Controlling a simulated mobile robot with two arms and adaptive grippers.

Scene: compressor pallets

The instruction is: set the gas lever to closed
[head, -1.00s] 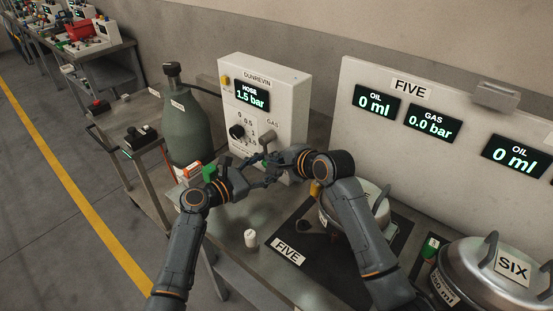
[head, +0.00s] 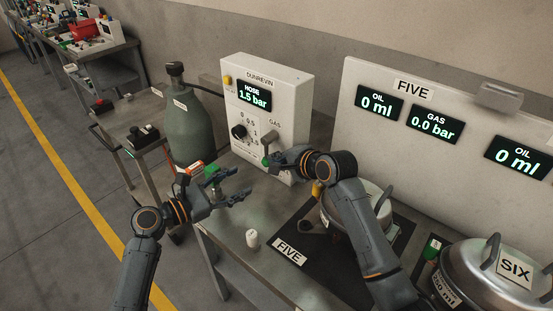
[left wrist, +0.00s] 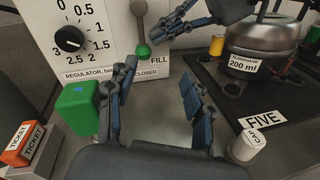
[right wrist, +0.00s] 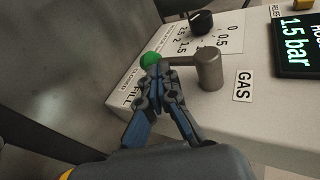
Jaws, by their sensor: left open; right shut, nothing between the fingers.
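The gas lever (head: 267,142) is grey with a green ball tip and sits on the front of the white Dunrevin panel (head: 290,105). It hangs downward, its ball (left wrist: 143,50) above the CLOSED and FILL lettering; I cannot tell exactly which mark it meets. My right gripper (head: 275,161) is shut and empty, its fingertips right beside the ball. In the right wrist view the closed fingertips (right wrist: 164,74) overlap the lever's ball end (right wrist: 150,60); contact is unclear. My left gripper (head: 246,186) is open and empty, in front of the panel and below the lever.
A regulator knob (left wrist: 69,39) is left of the lever. A green block (left wrist: 78,108) and orange ticket box (left wrist: 16,146) stand left of my left gripper. A white cap (head: 252,238) stands on the bench. A pot (head: 344,208) is at right, under my right arm.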

